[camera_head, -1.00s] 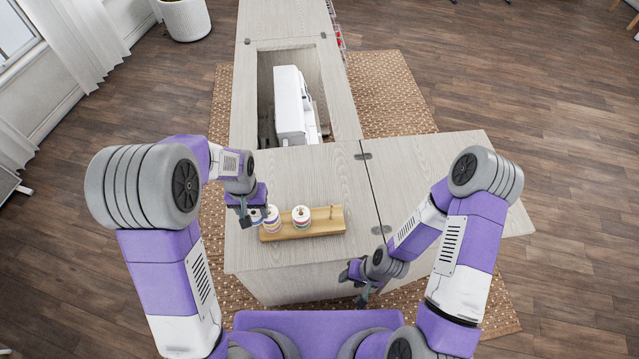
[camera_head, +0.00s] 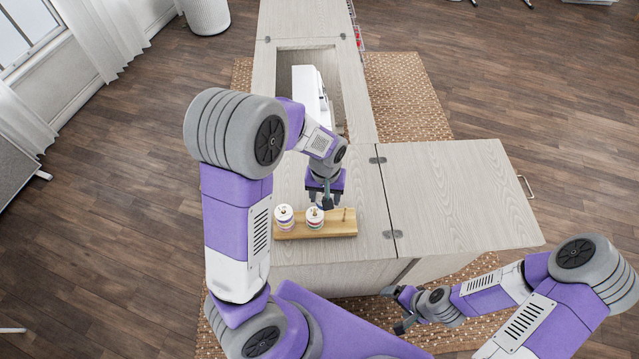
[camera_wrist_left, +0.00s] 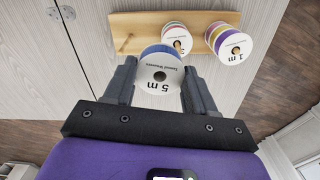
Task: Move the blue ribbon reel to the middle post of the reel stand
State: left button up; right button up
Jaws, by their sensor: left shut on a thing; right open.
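The blue ribbon reel (camera_wrist_left: 160,72), its white face marked 5 m, is between the fingers of my left gripper (camera_wrist_left: 157,88) in the left wrist view. In the head view my left gripper (camera_head: 323,203) is shut on it just behind the stand, beyond the middle and right posts; the reel is mostly hidden there. The wooden reel stand (camera_head: 300,233) carries reels on its left post (camera_head: 284,217) and middle post (camera_head: 315,217). The right post (camera_head: 345,214) is bare. My right gripper (camera_head: 396,310) is open and empty, in front of the cabinet.
The stand is on the pale wood cabinet top (camera_head: 375,225). A white sewing machine (camera_head: 307,92) sits in the recess behind my left arm. The hinged side leaf (camera_head: 460,195) on the right is clear.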

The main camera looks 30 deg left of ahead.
aim_at(317, 198)
pick_arm(q)
jog(key=a+r+n, duration=0.1)
jog(key=s+a+r+n+p, duration=0.1)
jog(key=shift+r, duration=0.3)
jog(key=shift+n, duration=0.8)
jog(key=f+b, duration=0.2)
jog(key=f, duration=0.1)
jog(key=f+b, duration=0.1)
jog(key=shift+s+a+f, duration=0.1)
jog(key=shift+a+f, duration=0.05)
jog(key=shift+a, duration=0.15)
jog(key=shift+f+b, duration=0.1)
jog(key=shift+b, duration=0.25)
jog(key=shift+f+b, duration=0.5)
jog(key=shift+f, duration=0.15)
jog(key=shift+f+b, duration=1.25)
jog(key=shift+f, duration=0.25)
jog(key=o, duration=1.1)
